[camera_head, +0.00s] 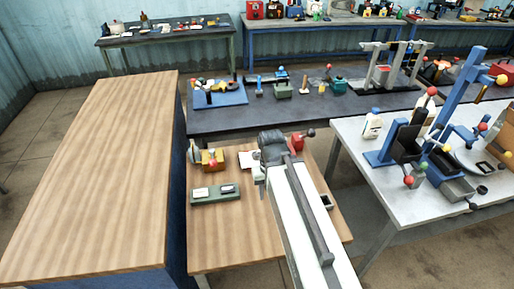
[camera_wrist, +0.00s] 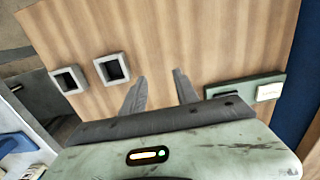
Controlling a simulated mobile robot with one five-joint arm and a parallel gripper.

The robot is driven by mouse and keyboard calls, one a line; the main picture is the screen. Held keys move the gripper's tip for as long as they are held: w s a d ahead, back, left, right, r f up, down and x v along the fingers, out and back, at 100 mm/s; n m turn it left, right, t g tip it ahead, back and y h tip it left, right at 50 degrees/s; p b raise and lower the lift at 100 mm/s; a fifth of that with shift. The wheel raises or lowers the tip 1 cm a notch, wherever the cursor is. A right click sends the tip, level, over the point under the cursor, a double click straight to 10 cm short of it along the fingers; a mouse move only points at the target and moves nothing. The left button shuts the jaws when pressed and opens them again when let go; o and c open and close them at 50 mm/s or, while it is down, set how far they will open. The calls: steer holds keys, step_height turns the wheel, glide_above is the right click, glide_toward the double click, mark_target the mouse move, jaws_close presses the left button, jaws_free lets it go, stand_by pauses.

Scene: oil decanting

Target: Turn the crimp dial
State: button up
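I cannot make out for certain which part is the crimp dial. A yellow and dark device with a red knob (camera_head: 211,160) stands at the back left of the small wooden table (camera_head: 225,245). A red device with a dark-knobbed lever (camera_head: 297,143) stands at the back right, just beyond my arm's end. My gripper (camera_wrist: 159,74) is open over the wooden tabletop, with nothing between its fingers in the wrist view. In the head view its fingers are mostly hidden by my arm.
A green tray (camera_head: 229,198) with a white and a dark pad lies left of my arm. Two grey square frames (camera_wrist: 112,68) (camera_wrist: 69,79) lie on the tabletop. A taller wooden-topped counter (camera_head: 95,190) borders the left; a white table (camera_head: 370,170) with blue equipment stands right.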

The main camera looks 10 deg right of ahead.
mark_target(256, 153)
steer(key=o, duration=0.4)
steer(key=shift+w, duration=0.1)
steer(key=shift+o, duration=0.5)
steer(key=w+n, duration=0.2)
steer(key=w, duration=0.7)
steer(key=w+r+n+p, duration=0.1)
steer(key=w+n, duration=0.1)
steer(key=w, duration=0.7)
steer(key=w+d+n, duration=0.1)
steer(key=w+n, duration=0.1)
steer(key=w, duration=0.8)
steer(key=shift+d+r+n, duration=0.1)
steer(key=shift+r+n, duration=0.2)
steer(key=shift+n, duration=0.1)
step_height(256, 153, down, 8)
steer(key=b, duration=0.7)
steer(key=shift+r, duration=0.1)
